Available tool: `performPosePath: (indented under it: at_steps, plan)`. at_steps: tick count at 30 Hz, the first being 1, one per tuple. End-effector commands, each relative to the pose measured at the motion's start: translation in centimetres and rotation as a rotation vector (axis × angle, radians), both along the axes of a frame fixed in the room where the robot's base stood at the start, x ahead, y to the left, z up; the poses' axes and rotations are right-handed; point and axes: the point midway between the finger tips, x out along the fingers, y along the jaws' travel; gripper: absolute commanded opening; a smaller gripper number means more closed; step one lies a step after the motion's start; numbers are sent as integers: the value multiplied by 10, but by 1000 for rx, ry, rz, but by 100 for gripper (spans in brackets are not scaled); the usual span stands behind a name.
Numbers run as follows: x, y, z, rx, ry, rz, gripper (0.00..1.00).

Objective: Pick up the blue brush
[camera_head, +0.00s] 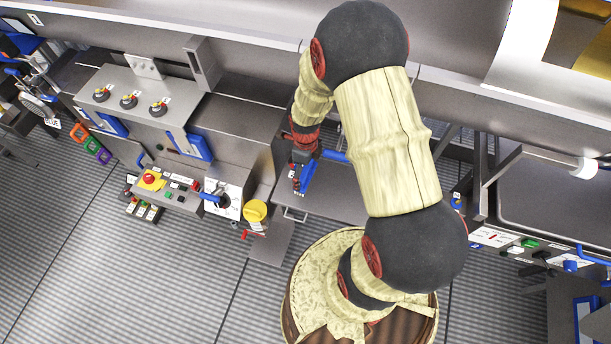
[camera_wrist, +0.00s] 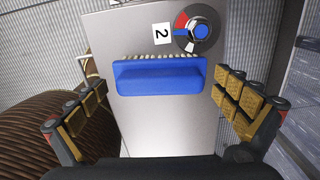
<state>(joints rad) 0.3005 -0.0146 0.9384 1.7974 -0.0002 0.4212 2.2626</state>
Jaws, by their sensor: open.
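The blue brush (camera_wrist: 160,76) shows in the wrist view as a wide blue block with pale bristles along its far edge. It is against a grey metal panel. My gripper (camera_wrist: 158,88) is open and empty, with one finger to the left of the brush and one to the right. Neither finger appears to touch it. In the head view my gripper (camera_head: 301,163) is below the bent arm, over the metal equipment. Blue parts show close beside it there, but I cannot tell which is the brush.
A round dial (camera_wrist: 197,29) with red and blue parts and a label "2" (camera_wrist: 162,33) sit just beyond the brush. Grey floor (camera_head: 130,275) is clear at the lower left.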

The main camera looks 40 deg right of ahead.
Motion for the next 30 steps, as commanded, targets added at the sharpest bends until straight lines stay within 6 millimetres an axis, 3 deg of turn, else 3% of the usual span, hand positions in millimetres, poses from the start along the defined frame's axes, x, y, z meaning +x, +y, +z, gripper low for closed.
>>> performPosePath:
  at_steps: [5, 30]
  plan:
    - [0, 0, 0, 0, -1, 0, 100]
    - [0, 0, 1, 0, -1, 0, 53]
